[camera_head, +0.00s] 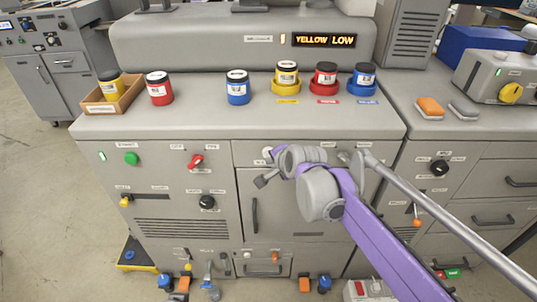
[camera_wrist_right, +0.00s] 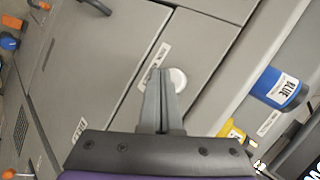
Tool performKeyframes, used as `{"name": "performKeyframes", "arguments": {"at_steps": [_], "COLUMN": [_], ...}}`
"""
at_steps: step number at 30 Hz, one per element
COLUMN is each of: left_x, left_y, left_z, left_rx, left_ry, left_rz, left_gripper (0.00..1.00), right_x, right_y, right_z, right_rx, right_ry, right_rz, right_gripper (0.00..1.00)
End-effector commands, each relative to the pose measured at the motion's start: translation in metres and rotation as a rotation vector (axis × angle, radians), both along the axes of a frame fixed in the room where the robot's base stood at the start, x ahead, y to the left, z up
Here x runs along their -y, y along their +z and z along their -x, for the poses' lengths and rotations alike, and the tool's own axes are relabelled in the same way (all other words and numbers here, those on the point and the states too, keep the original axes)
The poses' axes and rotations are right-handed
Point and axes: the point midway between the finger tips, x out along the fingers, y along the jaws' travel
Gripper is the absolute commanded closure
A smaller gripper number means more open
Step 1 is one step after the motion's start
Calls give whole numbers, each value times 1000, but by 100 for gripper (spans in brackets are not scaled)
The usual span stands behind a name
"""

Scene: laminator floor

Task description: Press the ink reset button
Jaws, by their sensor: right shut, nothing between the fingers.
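A round white button (camera_head: 267,152) is on the upper front panel of the grey machine; it also shows in the right wrist view (camera_wrist_right: 179,78). A small label beside it is too blurred to read. My right gripper (camera_head: 276,156) is at the button, its fingers shut and empty. In the right wrist view the closed fingertips (camera_wrist_right: 164,74) overlap the button's left edge; I cannot tell whether they touch it. The display (camera_head: 324,40) reads YELLOW LOW. My left gripper is not in view.
Yellow (camera_head: 286,74), red (camera_head: 326,76) and blue (camera_head: 364,78) jars stand on coloured rings on the machine top. Loose blue (camera_head: 238,88) and red (camera_head: 159,88) jars stand left of them, near a wooden tray (camera_head: 96,107) with a yellow jar. A red switch (camera_head: 196,161) is left of the button.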

Motion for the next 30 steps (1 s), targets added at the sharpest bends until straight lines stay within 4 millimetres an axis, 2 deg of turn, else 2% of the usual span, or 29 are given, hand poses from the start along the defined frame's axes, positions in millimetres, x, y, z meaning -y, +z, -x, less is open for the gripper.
{"name": "performKeyframes", "arguments": {"at_steps": [7,30], "left_x": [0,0], "left_y": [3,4], "left_z": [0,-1], "left_rx": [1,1], "left_ry": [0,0], "left_rz": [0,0], "left_gripper": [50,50], "right_x": [0,0], "right_y": [0,0], "right_z": [-8,-13], "right_rx": [0,0], "right_ry": [-1,-1], "right_rz": [-1,-1], "right_gripper": [100,100]}}
